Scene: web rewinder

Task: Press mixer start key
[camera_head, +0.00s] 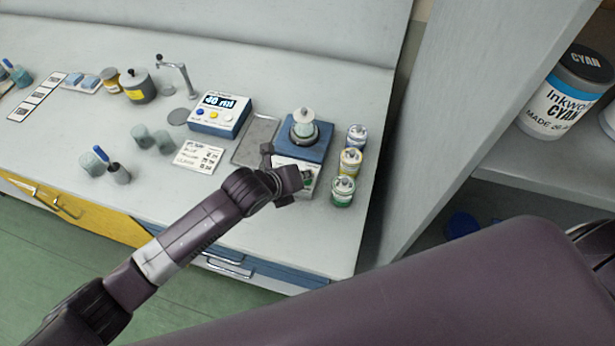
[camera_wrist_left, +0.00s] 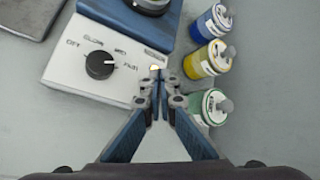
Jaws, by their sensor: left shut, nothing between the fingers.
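The mixer (camera_head: 313,152) is a blue unit with a white sloped front panel and a small metal cup on top. In the left wrist view its front panel (camera_wrist_left: 78,78) carries a black speed knob (camera_wrist_left: 100,65) with OFF, SLOW, MED and a partly readable fast mark. A small pale yellowish key (camera_wrist_left: 154,69) shows at the panel's right side, partly hidden by the fingers. My left gripper (camera_wrist_left: 162,82) is shut and empty, with its tips right at this key. I cannot tell whether they touch it. In the head view the left gripper (camera_head: 295,181) covers part of the panel.
Blue, yellow (camera_head: 350,161) and green (camera_head: 342,190) capped jars stand close to the mixer's right. A grey tray (camera_head: 256,141) and a blue-white scale (camera_head: 220,115) stand to its left. A grey upright panel (camera_head: 470,90) and shelf bound the right side.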

